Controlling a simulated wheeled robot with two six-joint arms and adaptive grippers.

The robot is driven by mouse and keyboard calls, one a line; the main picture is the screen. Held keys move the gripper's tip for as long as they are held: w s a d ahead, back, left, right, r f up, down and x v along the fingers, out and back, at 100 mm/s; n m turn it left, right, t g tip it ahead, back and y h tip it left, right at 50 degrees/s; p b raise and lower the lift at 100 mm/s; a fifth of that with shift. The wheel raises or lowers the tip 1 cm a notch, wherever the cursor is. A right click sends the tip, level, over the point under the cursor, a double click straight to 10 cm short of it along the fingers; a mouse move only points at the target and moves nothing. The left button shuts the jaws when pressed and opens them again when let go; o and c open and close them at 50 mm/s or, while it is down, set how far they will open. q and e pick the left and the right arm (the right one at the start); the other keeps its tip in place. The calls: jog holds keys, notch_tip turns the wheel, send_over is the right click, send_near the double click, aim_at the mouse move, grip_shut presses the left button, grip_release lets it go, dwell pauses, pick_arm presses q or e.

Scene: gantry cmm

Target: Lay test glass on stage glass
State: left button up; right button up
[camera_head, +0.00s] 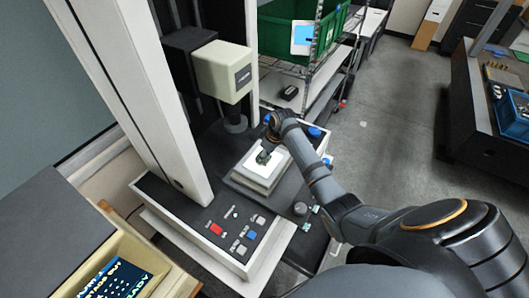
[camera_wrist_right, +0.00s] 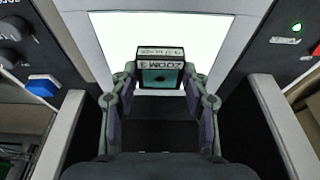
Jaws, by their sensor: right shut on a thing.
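The stage glass (camera_head: 254,169) is a bright white lit square on the machine's stage in the head view. It fills the upper middle of the right wrist view (camera_wrist_right: 112,42). My right gripper (camera_head: 264,153) is over the stage glass. In the right wrist view its two fingers (camera_wrist_right: 160,80) are shut on the test glass (camera_wrist_right: 160,72), a small dark-framed block with a green pane and a label reading "ZOOM 3". The test glass appears over the near part of the lit square. I cannot tell whether it touches the glass. My left gripper is not in view.
The measuring head (camera_head: 222,72) and white column (camera_head: 150,90) stand beside and behind the stage. A button panel (camera_head: 235,235) with red and blue keys is in front. A wire rack with a green bin (camera_head: 285,35) stands behind.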

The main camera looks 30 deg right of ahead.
jog(key=shift+f, duration=0.15)
jog(key=o, duration=0.9)
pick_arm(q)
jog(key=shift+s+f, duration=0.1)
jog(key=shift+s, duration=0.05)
pick_arm(e)
jog(key=shift+o, duration=1.4)
pick_arm(q)
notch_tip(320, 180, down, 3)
jog(key=b, duration=0.3)
pick_arm(e)
jog(key=v, duration=1.2)
